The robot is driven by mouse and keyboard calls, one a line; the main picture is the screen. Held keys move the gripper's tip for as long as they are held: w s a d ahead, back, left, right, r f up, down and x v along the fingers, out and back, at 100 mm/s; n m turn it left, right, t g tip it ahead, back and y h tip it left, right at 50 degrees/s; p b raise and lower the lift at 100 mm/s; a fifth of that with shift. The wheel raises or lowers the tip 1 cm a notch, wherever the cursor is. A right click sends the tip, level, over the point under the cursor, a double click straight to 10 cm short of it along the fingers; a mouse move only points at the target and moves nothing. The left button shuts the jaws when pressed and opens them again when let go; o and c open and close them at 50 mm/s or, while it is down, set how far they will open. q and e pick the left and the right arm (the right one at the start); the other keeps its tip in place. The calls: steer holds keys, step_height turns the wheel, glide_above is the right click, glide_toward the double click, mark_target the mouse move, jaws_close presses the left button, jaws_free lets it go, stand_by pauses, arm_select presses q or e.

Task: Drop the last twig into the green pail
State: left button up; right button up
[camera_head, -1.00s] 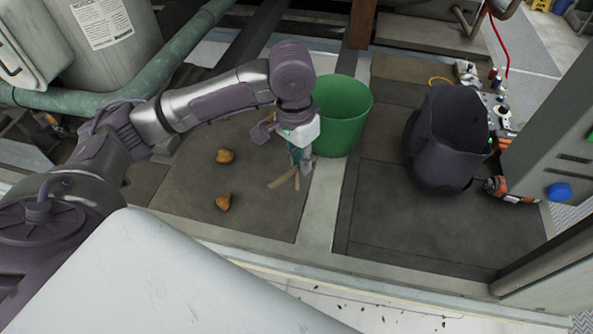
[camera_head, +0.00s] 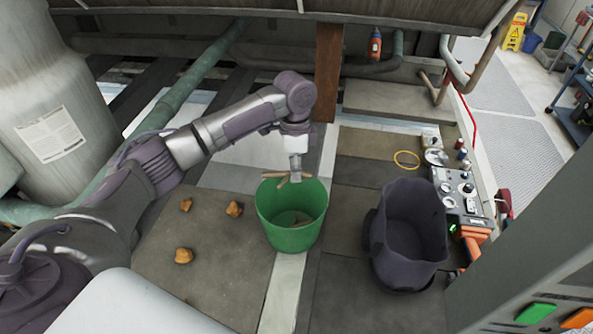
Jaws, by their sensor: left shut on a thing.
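The green pail (camera_head: 292,238) stands upright on the grey floor panels near the middle of the view. Something brownish lies inside it, too small to tell exactly. My left gripper (camera_head: 295,173) points down over the pail's back rim and is shut on a brown twig (camera_head: 277,175). The twig looks forked, with its ends sticking out to the left and right of the fingers. It is above the pail's opening. My right gripper is not in view.
A dark open bag (camera_head: 408,235) stands right of the pail. Several orange-brown lumps (camera_head: 184,256) lie on the panels to the left. A control box (camera_head: 460,190) and a yellow ring (camera_head: 407,159) are at the right. A brown post (camera_head: 327,75) rises behind.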

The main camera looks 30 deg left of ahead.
arm_select(q)
steer(key=f+b, duration=0.1)
steer(key=f, duration=0.1)
steer(key=s+f+b, duration=0.1)
steer(key=f, duration=0.2)
steer(key=shift+s+f, duration=0.1)
steer(key=shift+f, duration=0.05)
steer(key=o, duration=0.8)
steer(key=r, duration=0.8)
steer(key=w+r, duration=0.1)
steer(key=r, duration=0.3)
steer(key=shift+w+a, duration=0.1)
steer(key=shift+a, duration=0.2)
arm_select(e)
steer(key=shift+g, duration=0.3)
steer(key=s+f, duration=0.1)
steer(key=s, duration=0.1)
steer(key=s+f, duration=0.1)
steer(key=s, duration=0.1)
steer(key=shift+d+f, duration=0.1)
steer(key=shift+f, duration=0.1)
arm_select(q)
steer(key=shift+f, duration=0.1)
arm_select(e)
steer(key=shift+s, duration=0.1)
